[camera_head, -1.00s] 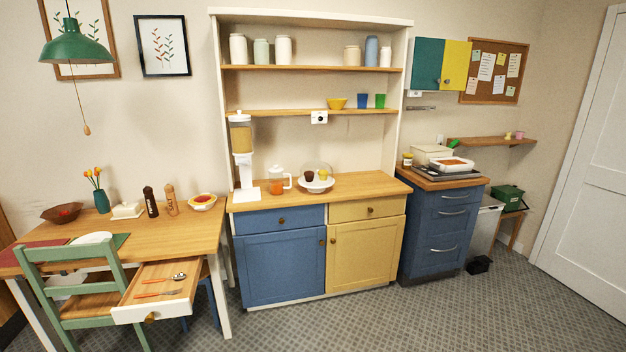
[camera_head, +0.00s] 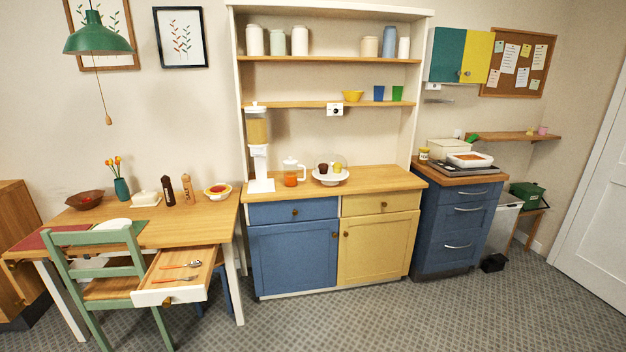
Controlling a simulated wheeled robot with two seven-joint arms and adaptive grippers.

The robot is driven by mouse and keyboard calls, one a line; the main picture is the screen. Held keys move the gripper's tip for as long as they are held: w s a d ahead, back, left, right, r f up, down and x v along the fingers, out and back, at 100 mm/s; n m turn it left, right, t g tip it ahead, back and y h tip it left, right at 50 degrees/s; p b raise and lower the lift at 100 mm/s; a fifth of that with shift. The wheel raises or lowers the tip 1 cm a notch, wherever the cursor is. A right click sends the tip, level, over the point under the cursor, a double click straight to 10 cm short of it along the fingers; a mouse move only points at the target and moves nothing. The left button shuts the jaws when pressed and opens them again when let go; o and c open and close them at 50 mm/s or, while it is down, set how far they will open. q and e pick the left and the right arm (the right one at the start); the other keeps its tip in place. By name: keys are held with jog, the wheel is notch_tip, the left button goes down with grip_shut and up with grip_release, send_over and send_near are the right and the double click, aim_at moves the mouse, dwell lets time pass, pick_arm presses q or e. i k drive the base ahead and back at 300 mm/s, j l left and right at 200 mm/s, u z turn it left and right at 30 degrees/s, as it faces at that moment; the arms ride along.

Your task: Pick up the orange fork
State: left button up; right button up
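The open table drawer (camera_head: 205,289) holds two thin utensils with orange parts. The nearer one (camera_head: 172,281) lies toward the drawer's front and looks like the orange fork, but its end is too small to be sure. The farther one (camera_head: 178,266) lies behind it and ends in a rounded, shiny spoon-like bowl at its right. The drawer is pulled out from under the wooden table (camera_head: 170,235), to the right of the green chair. Neither of my grippers is in view.
The green chair (camera_head: 93,238) stands against the table, close to the drawer's left side. The blue and yellow cabinet (camera_head: 293,258) stands right of the table. Patterned floor (camera_head: 330,318) is clear in front. A wooden cabinet (camera_head: 18,240) stands at the far left.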

aim_at(155, 280)
jog(key=u, duration=1.3)
jog(key=i+l, duration=0.1)
jog(key=l, duration=0.25)
jog(key=i+l+u, duration=0.15)
jog(key=l, duration=0.2)
jog(key=l+u, duration=0.35)
jog(key=i+j, duration=0.05)
